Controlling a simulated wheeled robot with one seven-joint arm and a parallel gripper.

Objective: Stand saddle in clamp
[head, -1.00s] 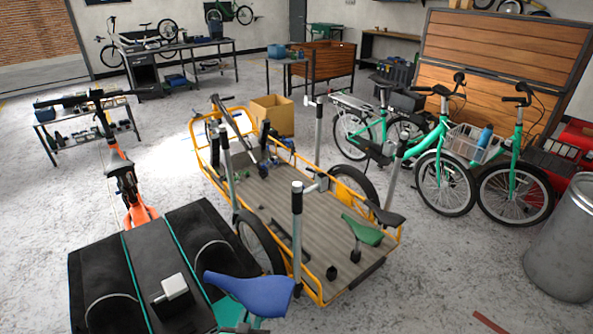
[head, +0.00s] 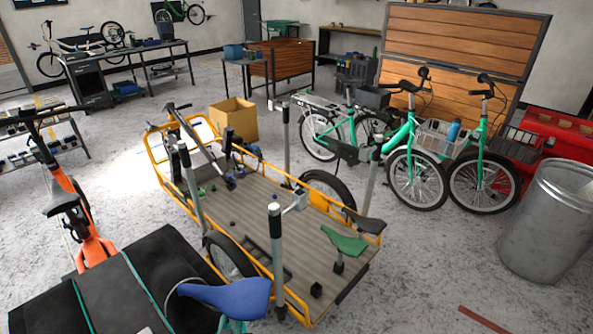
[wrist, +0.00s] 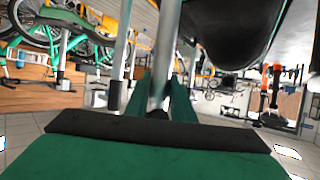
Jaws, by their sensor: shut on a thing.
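The blue saddle (head: 225,297) is upright at the bottom edge of the head view, close to the camera, with a teal part showing under it. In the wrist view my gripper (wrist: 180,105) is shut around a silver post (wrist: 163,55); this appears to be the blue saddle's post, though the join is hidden. The near stand on the cargo bike has a grey clamp (head: 296,201) near its black top, to the right of and beyond the saddle. A gap separates saddle and clamp. A large dark shape at the wrist view's upper right is unclear.
The yellow-framed cargo bike (head: 255,205) carries upright posts, a green saddle (head: 344,242) and a black saddle (head: 359,224). A dark box with teal stripes (head: 120,290) lies front left. An orange bike (head: 85,225) stands beyond it. A metal bin (head: 548,225) stands right.

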